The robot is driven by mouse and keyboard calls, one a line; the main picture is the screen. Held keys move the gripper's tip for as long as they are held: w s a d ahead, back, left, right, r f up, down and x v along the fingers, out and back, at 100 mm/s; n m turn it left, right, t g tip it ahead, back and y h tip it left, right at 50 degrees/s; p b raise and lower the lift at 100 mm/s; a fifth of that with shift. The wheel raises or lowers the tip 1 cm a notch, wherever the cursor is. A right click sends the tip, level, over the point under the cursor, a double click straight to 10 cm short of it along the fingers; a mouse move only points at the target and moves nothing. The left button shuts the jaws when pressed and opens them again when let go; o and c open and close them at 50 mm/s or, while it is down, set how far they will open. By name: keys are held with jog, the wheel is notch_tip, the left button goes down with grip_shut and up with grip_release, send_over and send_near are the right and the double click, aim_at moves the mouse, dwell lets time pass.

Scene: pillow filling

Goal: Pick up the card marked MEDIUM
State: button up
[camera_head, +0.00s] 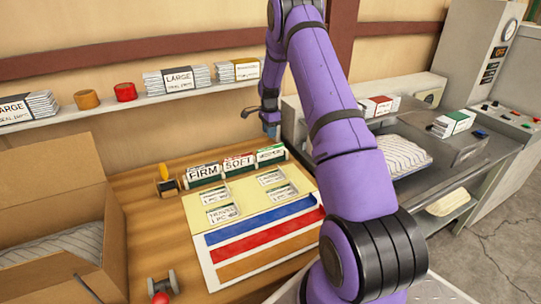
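A card rack on the wooden table holds cards in three groups: FIRM (204,174), SOFT (239,163), and a green-edged card (270,154) at the right end. The lettering on that right card is too small to read surely, so I cannot confirm that it is marked MEDIUM. My gripper (268,122) hangs a little above and behind the right end of the rack, apart from the cards. Its fingers are small and partly overlapped, so their opening is unclear. I see no card in it.
A cream board (190,207) with several labelled cards and blue, red and brown strips lies before the rack. An open cardboard box (55,175) stands left. A wall shelf (130,102) carries card stacks and tape rolls. A striped pillow (400,155) lies on the right bench.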

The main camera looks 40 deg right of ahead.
aim_at(271, 148)
jog(key=f, duration=0.9)
jog(key=shift+s+d+f, duration=0.1)
jog(key=shift+d, duration=0.15)
grip_shut()
